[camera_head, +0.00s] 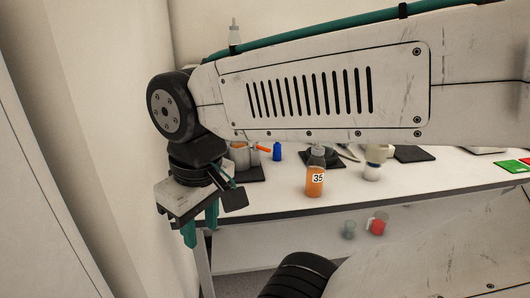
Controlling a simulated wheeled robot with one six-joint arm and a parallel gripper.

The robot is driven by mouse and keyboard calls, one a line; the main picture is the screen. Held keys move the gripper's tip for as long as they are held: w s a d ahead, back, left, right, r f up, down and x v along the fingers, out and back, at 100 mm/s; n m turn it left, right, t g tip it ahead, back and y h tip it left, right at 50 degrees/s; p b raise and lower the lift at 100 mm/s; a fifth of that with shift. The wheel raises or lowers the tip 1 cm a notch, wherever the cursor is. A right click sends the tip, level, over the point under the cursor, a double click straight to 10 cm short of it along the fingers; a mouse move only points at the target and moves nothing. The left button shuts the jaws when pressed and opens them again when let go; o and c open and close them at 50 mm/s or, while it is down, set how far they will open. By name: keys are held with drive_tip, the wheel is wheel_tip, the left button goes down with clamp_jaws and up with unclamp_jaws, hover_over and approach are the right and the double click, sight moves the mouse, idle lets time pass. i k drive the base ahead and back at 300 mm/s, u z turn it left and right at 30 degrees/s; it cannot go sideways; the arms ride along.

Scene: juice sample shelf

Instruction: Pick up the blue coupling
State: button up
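The blue coupling (277,152) is a small upright blue cylinder on the white table, below my arm's long link in the picture. It stands just right of grey containers with an orange part. My gripper (200,228) hangs at the left, by the table's left end, with its two teal fingers pointing down. The fingers are apart with nothing visible between them. The gripper is left of the coupling and lower in the picture, clear of it.
An orange juice bottle (315,178) labelled 35 stands near the table's (260,200) front edge. A white container (373,170) stands to its right. Grey containers (239,157) sit on a dark mat. My arm hides the table's back. A red item (377,227) lies below.

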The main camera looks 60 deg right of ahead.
sight(277, 157)
drive_tip(key=z, duration=2.15)
drive_tip(key=i, duration=0.25)
drive_tip(key=u, duration=1.6)
drive_tip(key=i, duration=0.5)
